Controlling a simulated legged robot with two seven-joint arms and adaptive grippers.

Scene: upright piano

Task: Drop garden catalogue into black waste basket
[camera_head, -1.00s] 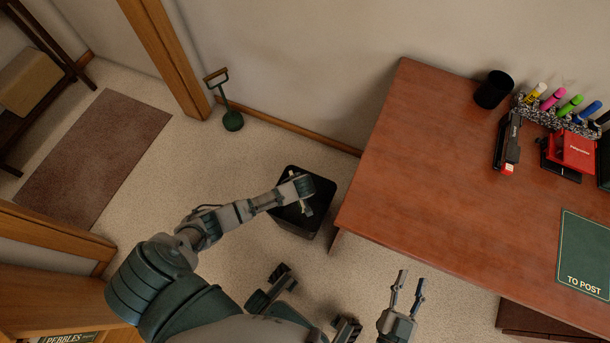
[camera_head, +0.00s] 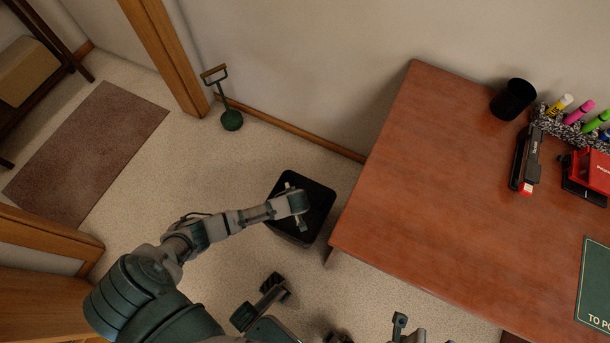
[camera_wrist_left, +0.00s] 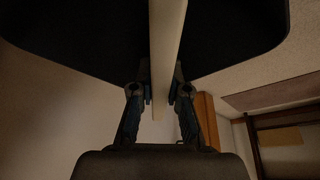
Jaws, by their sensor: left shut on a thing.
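The black waste basket (camera_head: 318,208) stands on the carpet to the left of the desk. My left gripper (camera_head: 299,219) is over the basket's opening. In the left wrist view the left gripper (camera_wrist_left: 160,95) is shut on a thin, pale, flat thing seen edge-on, which I take to be the garden catalogue (camera_wrist_left: 167,45). Its cover does not show. The dark basket (camera_wrist_left: 75,40) fills the top of that view, beyond the fingers. In the head view the arm mostly hides the catalogue. My right gripper (camera_head: 410,326) is at the bottom edge, partly cut off, its two fingertips apart.
The reddish wooden desk (camera_head: 440,190) is close to the right of the basket. It carries a black cup (camera_head: 513,99), a stapler (camera_head: 525,160) and a green folder (camera_head: 596,285). A green doorstop (camera_head: 231,119) stands by the wall. The carpet left of the basket is clear.

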